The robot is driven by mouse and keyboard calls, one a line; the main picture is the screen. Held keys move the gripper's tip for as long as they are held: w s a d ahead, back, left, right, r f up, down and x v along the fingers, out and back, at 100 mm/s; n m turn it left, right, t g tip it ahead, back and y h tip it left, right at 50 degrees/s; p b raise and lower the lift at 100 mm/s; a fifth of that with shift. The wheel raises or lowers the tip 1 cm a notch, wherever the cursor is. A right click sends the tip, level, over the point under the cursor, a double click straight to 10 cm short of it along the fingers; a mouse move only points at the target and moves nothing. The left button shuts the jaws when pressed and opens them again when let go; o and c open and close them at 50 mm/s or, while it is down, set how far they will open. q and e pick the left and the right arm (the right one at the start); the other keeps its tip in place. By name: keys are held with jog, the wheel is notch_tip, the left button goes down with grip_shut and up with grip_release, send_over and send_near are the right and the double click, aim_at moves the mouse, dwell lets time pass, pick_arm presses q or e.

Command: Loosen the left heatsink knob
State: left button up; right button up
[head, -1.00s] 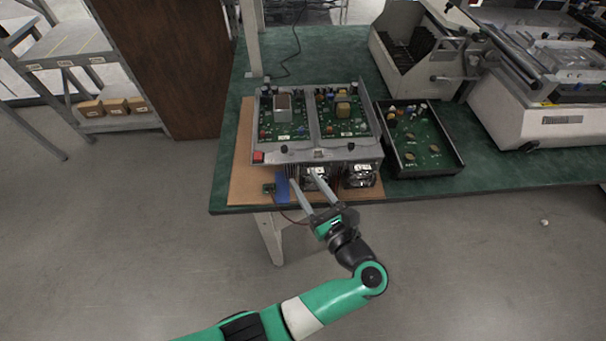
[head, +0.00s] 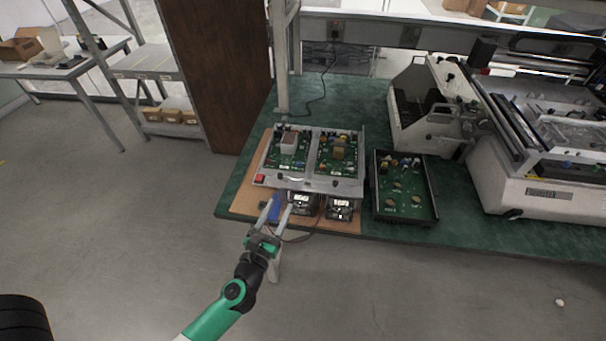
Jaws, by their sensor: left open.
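A grey open metal case (head: 308,184) with green circuit boards stands on a brown mat (head: 240,200). A small dark knob, the left heatsink knob (head: 283,180), sits on the left part of its front face; a similar right knob (head: 335,184) is further right. My left gripper (head: 279,206) is open, with two long grey fingers pointing up toward the case front. Its fingertips are just below the left knob in the picture; I cannot tell whether they touch the case. My right gripper is not in view.
Fan modules (head: 341,209) sit under the case's front, right of my fingers. A red switch (head: 260,179) is at its left corner. A black tray with a green board (head: 404,215) lies to the right. Large white machines (head: 540,200) fill the bench's right side.

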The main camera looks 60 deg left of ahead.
aim_at(279, 177)
pick_arm(q)
jog(key=shift+g+y, duration=0.3)
jog(key=shift+g, duration=0.1)
jog(key=w+a, duration=0.2)
jog(key=a, duration=0.1)
jog(key=w+a+b, duration=0.1)
jog(key=w+a, duration=0.1)
jog(key=a, duration=0.2)
jog(key=w+a, duration=0.2)
jog(key=a, duration=0.2)
jog(key=shift+w+f, duration=0.1)
jog(key=shift+w, duration=0.25)
jog(key=shift+d, duration=0.1)
grip_shut()
